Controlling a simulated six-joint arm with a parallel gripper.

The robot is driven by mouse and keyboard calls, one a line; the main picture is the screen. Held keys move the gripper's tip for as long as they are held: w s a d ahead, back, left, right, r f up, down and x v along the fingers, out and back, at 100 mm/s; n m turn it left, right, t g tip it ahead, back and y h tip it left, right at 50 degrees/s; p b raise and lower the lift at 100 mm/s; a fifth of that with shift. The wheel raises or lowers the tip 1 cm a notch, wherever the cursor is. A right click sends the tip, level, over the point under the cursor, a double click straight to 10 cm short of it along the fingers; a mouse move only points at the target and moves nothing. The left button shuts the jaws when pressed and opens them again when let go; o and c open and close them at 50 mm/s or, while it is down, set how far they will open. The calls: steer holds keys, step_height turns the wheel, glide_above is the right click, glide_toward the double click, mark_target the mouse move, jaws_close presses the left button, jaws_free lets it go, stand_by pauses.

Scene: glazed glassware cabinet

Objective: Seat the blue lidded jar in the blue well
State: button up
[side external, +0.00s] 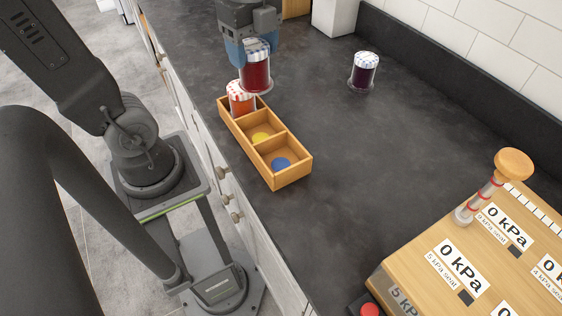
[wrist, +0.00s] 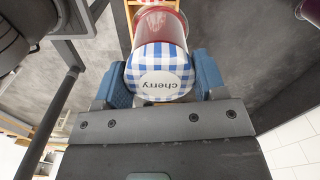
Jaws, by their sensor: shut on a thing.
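The blue lidded jar (side external: 257,75) has red contents and a glass base. In the wrist view its blue-and-white checked lid (wrist: 161,70) reads "cherry", upside down. My gripper (side external: 254,45) is shut on this jar near the lid, with a blue finger on each side in the wrist view (wrist: 163,80). The jar is upright, near the far end of the wooden tray (side external: 294,178); its exact height is hard to judge. The blue well (side external: 281,164) is the tray's nearest compartment, marked by a blue disc, and is empty.
A red-lidded jar (side external: 240,101) sits in the tray's far compartment. The middle compartment, with a yellow disc (side external: 261,138), is empty. A dark jar (side external: 364,72) stands at the back right. A wooden gauge box (side external: 425,265) is at front right. The counter between is clear.

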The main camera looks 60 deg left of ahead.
steer(key=shift+s+d+f, duration=0.15)
steer(key=shift+s, duration=0.3)
steer(key=shift+s+d+f, duration=0.1)
steer(key=shift+s, duration=0.3)
steer(key=shift+w+d+f, duration=0.2)
steer(key=shift+d+f, duration=2.55)
steer(key=shift+d, duration=0.1)
steer(key=shift+w+d+f, duration=0.15)
steer(key=shift+d+f, duration=2.55)
steer(key=shift+d, duration=0.15)
steer(key=shift+f, duration=0.2)
steer(key=o, duration=1.2)
steer(key=shift+c, duration=0.2)
